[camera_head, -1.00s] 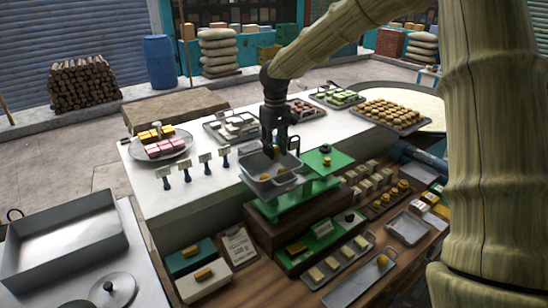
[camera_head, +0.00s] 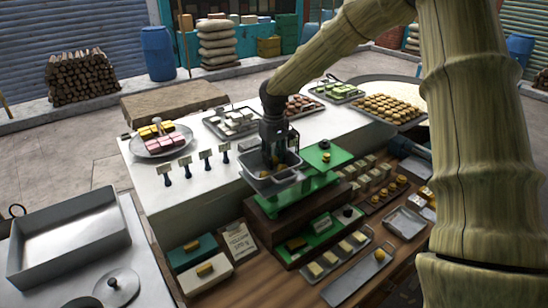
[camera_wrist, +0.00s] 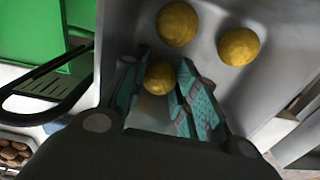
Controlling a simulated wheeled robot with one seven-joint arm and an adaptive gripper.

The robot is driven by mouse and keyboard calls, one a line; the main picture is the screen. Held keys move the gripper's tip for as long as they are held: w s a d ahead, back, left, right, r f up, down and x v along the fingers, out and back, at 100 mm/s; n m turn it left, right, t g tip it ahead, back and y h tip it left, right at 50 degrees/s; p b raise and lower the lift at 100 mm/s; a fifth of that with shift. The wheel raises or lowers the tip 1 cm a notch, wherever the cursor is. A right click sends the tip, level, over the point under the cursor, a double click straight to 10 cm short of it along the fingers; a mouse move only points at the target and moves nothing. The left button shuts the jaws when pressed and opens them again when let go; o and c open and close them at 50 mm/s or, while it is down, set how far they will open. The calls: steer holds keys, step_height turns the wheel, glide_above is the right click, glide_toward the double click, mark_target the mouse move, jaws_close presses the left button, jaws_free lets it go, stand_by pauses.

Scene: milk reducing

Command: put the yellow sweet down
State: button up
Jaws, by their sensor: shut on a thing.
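My gripper (camera_head: 276,163) is down inside the grey metal pan (camera_head: 264,190) of the green scale (camera_head: 310,192). In the wrist view my gripper (camera_wrist: 169,92) is shut on a round yellow sweet (camera_wrist: 160,78) between its teal-lined fingers. Two more yellow sweets lie in the pan (camera_wrist: 215,85), one sweet (camera_wrist: 178,23) at the top and the other (camera_wrist: 239,46) to its right. In the head view my gripper hides much of the pan's inside. Whether the held sweet touches the pan floor I cannot tell.
The scale's green plate (camera_head: 325,157) is right of the pan, with a small yellow piece on it. Several small signs (camera_head: 206,160) stand left of the pan. A tray of many sweets (camera_head: 388,109) is at the back right. Trays with cubes and sweets lie in front.

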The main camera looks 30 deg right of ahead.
mark_target(274, 157)
steer(key=o, duration=0.6)
steer(key=shift+f, duration=0.15)
steer(key=shift+c, duration=0.2)
steer(key=shift+o, duration=0.2)
steer(key=shift+w, duration=0.15)
steer(key=shift+r, duration=0.3)
steer(key=shift+r+b, duration=1.8)
steer(key=shift+r, duration=1.85)
